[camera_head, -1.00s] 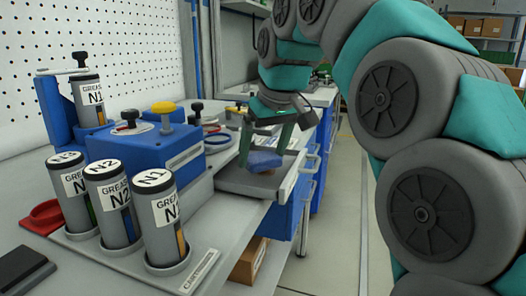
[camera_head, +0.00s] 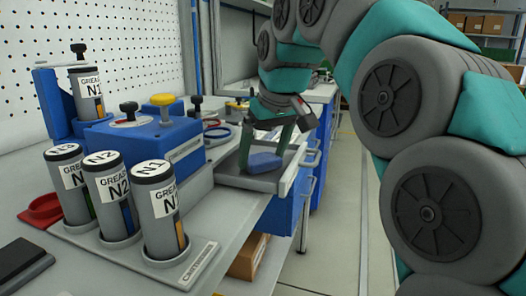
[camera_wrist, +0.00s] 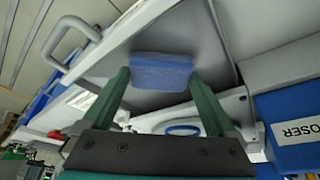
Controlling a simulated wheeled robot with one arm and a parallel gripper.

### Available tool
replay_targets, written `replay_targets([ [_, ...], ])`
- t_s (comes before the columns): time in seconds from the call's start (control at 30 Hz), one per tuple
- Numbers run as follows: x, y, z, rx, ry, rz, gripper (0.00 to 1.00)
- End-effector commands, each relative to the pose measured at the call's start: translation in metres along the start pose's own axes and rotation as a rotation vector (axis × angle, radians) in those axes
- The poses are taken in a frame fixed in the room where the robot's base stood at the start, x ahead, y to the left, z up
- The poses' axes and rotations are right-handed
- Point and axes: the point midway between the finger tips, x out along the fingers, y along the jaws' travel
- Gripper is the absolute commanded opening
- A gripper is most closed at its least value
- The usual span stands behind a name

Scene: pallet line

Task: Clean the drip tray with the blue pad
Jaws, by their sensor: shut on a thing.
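My gripper (camera_head: 264,155) is shut on the blue pad (camera_head: 264,163), a flat blue block held between the two green fingers. I cannot tell whether the pad touches the tray floor. The part of the tray under the pad is hidden.
A blue dispenser (camera_head: 150,145) with yellow and black knobs stands left of the tray. Several grease cylinders (camera_head: 112,200) stand in a holder at the front. A red dish (camera_head: 42,208) is at the left. Drawer handles (camera_head: 312,158) line the bench's right side; open floor lies beyond.

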Motion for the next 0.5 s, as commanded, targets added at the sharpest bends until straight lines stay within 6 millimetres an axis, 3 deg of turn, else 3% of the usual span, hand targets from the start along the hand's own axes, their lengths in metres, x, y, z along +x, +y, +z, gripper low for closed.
replay_targets([
  [0.5,0.0049,0.0085,-0.0064,0.000,-0.001,0.000,0.48],
])
